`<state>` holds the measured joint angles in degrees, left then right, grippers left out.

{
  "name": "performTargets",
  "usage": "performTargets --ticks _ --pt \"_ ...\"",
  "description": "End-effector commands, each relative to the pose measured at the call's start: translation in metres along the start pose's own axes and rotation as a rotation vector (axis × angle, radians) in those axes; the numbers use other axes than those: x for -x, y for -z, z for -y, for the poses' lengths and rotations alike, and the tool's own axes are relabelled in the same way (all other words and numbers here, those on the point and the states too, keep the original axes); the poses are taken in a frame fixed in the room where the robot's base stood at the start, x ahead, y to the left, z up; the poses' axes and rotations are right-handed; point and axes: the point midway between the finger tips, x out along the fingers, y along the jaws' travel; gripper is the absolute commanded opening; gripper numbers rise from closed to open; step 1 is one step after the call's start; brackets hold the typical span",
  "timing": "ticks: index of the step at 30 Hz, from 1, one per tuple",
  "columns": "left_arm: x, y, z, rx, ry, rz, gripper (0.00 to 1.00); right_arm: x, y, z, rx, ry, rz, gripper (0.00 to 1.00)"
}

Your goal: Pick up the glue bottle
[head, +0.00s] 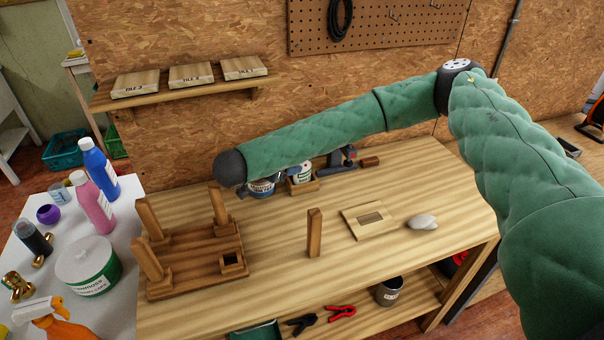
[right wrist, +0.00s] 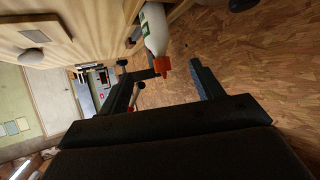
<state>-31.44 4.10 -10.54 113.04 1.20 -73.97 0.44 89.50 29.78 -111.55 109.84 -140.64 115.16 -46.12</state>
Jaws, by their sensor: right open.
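The glue bottle (right wrist: 153,32) is white with a green label and an orange cap in the right wrist view. My right gripper (right wrist: 160,68) is open there, one finger on each side of the cap end; I cannot tell whether either finger touches it. In the head view, a white and green bottle (head: 303,174), apparently the same one, stands in a small wooden holder at the back of the workbench (head: 285,235), its top hidden by my right forearm. My left gripper is not in view.
A can (head: 262,189) and a dark clamp-like tool (head: 342,160) flank the bottle. A wooden rack with posts (head: 195,262), an upright block (head: 314,233), a wooden plate (head: 352,226) and a grey stone-like object (head: 422,222) sit nearer. The bench's front right is clear.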

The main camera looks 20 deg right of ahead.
Motion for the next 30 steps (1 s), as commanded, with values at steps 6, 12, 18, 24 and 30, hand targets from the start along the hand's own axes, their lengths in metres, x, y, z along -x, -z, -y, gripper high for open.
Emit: performTargets --ticks 6,12,18,24,30 --pt "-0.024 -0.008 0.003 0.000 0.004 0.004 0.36 -0.011 -0.022 -0.001 0.002 -0.002 0.003 0.66" --pt "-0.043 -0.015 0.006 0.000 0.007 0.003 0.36 -0.024 -0.038 -0.001 0.001 -0.002 0.003 0.66" --pt "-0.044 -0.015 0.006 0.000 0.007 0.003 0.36 -0.038 -0.037 -0.001 0.000 -0.001 0.004 0.66" --pt "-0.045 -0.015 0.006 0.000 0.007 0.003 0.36 -0.044 -0.036 -0.001 0.000 -0.001 0.002 0.66" --pt "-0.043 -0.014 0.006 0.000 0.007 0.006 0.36 -0.051 -0.038 -0.001 0.001 0.000 0.004 0.66"
